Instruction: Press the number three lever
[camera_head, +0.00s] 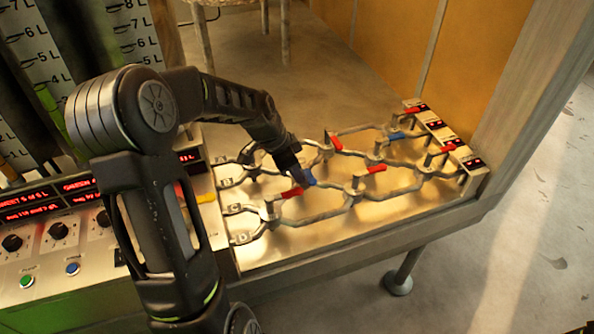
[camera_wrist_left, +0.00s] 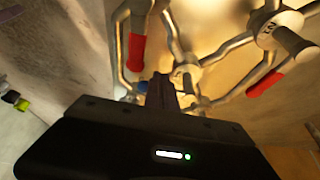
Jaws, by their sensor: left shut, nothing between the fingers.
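A metal panel (camera_head: 300,235) carries a network of pipes with lever valves that have red or blue tips. My left gripper (camera_head: 302,182) reaches down over the middle of the panel. Its fingers are shut and empty, right by a blue lever tip (camera_head: 311,176); I cannot tell whether they touch. In the left wrist view the shut fingers (camera_wrist_left: 164,92) point at the pipes, beside a blue tip (camera_wrist_left: 143,87). Red levers lie close by, one at left (camera_head: 293,193) and one at right (camera_head: 376,169).
Small red displays (camera_head: 436,125) line the panel's right end. A control desk (camera_head: 60,235) with knobs stands at left. A wooden frame (camera_head: 500,140) borders the right.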

